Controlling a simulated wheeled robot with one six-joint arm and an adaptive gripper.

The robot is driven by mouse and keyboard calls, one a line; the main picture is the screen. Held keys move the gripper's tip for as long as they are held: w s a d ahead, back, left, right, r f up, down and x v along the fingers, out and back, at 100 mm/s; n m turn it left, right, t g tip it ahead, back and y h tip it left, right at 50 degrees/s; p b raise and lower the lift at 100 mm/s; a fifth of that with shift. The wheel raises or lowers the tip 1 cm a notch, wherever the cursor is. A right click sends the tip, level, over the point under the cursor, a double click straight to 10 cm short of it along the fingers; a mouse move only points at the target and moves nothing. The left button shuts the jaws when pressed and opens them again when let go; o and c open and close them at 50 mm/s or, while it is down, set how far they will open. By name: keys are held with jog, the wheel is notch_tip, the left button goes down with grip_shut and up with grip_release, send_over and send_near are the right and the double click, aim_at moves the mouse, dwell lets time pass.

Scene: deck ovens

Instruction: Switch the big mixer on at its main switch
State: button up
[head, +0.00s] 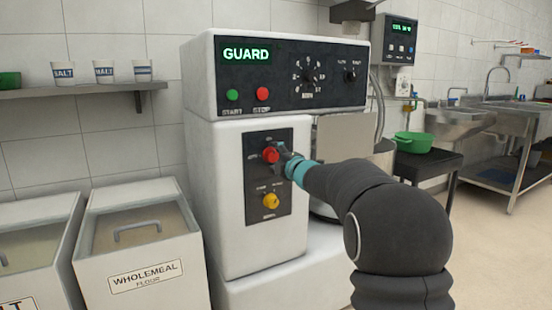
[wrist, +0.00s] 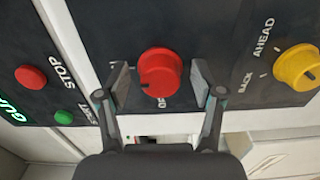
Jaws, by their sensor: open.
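The big mixer (head: 217,195) is a white machine with a black upper panel whose lit display reads GUARD. Its main switch is a red rotary knob (head: 270,155) on the lower black plate, large in the wrist view (wrist: 160,72). My gripper (head: 281,157) is at this knob. In the wrist view my gripper (wrist: 160,84) is open, with one finger on each side of the red knob and a visible gap at both sides. The lettering around the knob is partly hidden, so its setting is hard to read.
A yellow knob (head: 271,201) marked AHEAD and BACK sits below the red one. Green start (head: 232,95) and red stop (head: 262,93) buttons are above. Flour bins (head: 140,250) stand at left. A green bowl (head: 411,144) is on a dark stand at right.

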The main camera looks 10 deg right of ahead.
jog(key=shift+s, duration=0.1)
jog(key=v, duration=1.1)
jog(key=shift+s, duration=0.35)
jog(key=shift+d, duration=0.25)
